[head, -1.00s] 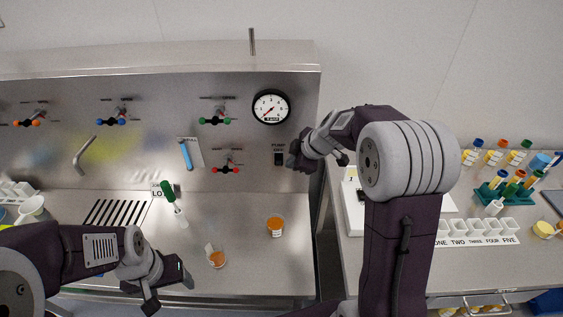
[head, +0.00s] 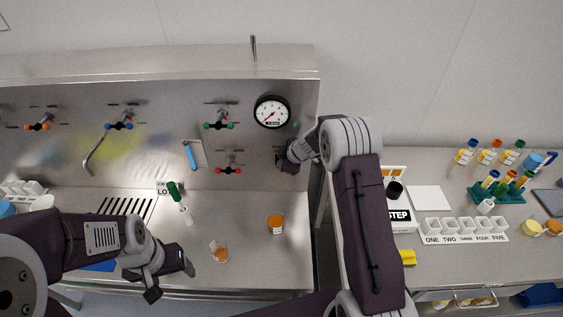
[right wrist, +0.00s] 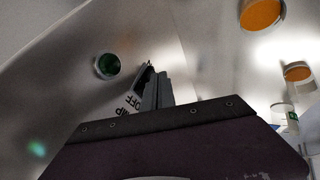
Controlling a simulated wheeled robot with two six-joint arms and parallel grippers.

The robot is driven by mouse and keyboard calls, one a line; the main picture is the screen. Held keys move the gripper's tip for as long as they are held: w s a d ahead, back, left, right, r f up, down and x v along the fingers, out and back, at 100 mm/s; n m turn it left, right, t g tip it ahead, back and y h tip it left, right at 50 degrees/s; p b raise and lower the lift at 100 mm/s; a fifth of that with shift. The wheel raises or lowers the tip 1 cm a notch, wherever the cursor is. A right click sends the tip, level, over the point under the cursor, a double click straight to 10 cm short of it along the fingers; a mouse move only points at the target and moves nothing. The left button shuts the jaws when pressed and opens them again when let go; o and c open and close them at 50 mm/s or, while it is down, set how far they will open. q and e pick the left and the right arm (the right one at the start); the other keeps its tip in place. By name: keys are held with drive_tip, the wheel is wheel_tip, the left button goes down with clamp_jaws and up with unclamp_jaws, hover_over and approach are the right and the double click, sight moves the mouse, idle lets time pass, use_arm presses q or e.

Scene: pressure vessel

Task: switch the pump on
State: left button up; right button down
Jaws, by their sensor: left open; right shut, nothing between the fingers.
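The pump switch is a small dark switch on the steel back panel, below the pressure gauge (head: 272,112). In the head view my right gripper (head: 283,161) covers it. In the right wrist view a black piece that looks like the switch (right wrist: 143,76) shows beside the fingertips, next to a partly hidden label reading OFF (right wrist: 133,103). My right gripper (right wrist: 158,88) is shut and empty, at or very near the switch; I cannot tell whether it touches. The switch position is not clear. My left gripper (head: 172,279) is open and empty, low above the bench's front.
Valve handles in orange (head: 37,127), blue (head: 118,126), green (head: 219,125) and red (head: 229,170) stick out of the panel. Orange-lidded jars (head: 275,224) stand on the bench. A side table on the right holds racks and cups (head: 465,228).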

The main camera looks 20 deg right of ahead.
drive_tip(key=shift+f, duration=0.1)
drive_tip(key=b, duration=0.2)
drive_tip(key=shift+w+t+b, duration=0.2)
drive_tip(key=shift+t+b, duration=0.1)
drive_tip(key=shift+b, duration=0.05)
drive_tip(key=shift+r+p, duration=0.3)
drive_tip(key=shift+r, duration=0.55)
